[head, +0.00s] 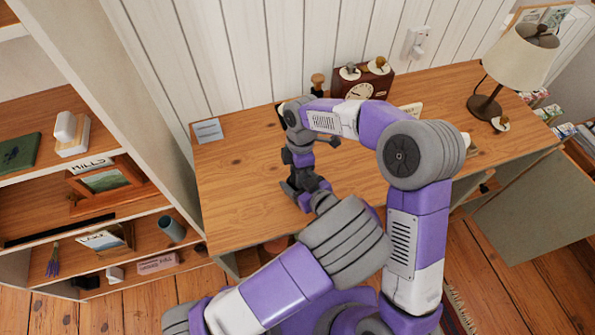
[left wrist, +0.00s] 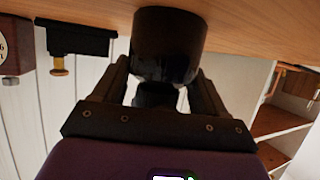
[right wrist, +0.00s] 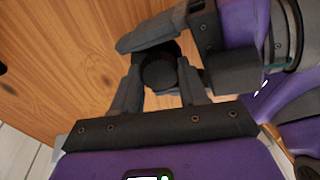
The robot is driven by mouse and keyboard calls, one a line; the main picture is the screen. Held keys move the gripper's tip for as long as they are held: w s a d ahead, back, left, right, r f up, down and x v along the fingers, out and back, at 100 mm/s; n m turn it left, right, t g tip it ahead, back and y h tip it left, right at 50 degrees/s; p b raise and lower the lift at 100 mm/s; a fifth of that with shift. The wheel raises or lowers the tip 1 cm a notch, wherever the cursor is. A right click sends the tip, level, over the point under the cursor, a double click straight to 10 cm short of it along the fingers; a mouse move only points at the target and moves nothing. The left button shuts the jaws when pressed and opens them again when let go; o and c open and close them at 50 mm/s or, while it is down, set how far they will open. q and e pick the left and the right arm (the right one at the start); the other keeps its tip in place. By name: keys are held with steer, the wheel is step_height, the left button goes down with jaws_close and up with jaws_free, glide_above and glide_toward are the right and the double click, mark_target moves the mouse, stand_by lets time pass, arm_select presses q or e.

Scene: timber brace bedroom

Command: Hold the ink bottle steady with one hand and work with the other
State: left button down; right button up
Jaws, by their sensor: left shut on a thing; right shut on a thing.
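The dark, glossy ink bottle (left wrist: 170,45) stands on the desk (head: 235,185) between the fingers of my left gripper (left wrist: 160,80) in the left wrist view. My left gripper is shut on it from the side. In the right wrist view, my right gripper (right wrist: 160,80) points down from above, shut on the round dark cap (right wrist: 160,72) of the bottle. The left gripper's dark fingers (right wrist: 160,35) lie right beside it there. In the head view my arms hide the bottle, and the fingertips are hard to make out.
A red-brown clock (head: 360,91) stands at the back of the desk, with a wooden-knobbed item (head: 317,84) beside it. A small card (head: 207,130) lies at the back left. A lamp (head: 515,65) stands right. A shelf unit (head: 150,150) borders the left. The desk's front left is clear.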

steer(key=m, duration=0.4)
steer(key=shift+m+y, duration=0.3)
steer(key=o, duration=1.2)
steer(key=shift+c, duration=0.2)
steer(key=shift+s+v, duration=0.2)
steer(key=shift+v, duration=0.95)
steer(key=shift+s+v, duration=0.2)
steer(key=shift+v, duration=0.95)
steer(key=shift+a, duration=0.15)
